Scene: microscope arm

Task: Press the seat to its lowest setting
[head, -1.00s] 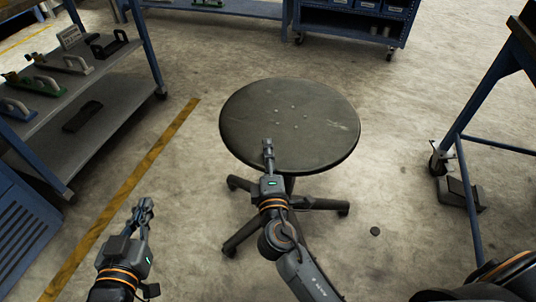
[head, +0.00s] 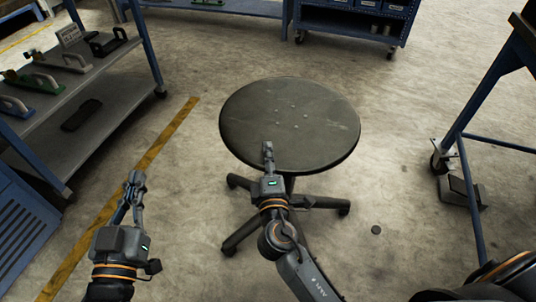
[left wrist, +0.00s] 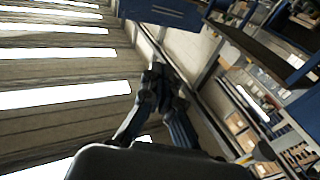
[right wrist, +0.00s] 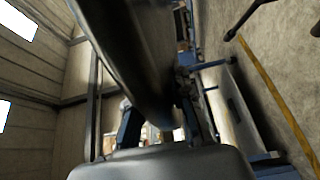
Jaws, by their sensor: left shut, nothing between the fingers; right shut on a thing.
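The round dark stool seat (head: 290,115) is in the middle of the head view, on a column with a several-legged base (head: 245,232). My right gripper (head: 268,150) is at the near rim of the seat, shut on that rim. In the right wrist view the seat (right wrist: 125,45) is a large dark shape running down to the fingers, and the exact grip is partly hidden. My left gripper (head: 136,182) is shut and empty, left of the stool and apart from it. Its fingers also show closed in the left wrist view (left wrist: 158,78).
A shelf rack (head: 110,100) with handled tools stands at left, beyond a yellow floor line (head: 150,155). A blue cart (head: 350,22) stands behind the stool. A wheeled blue frame (head: 465,165) stands at right.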

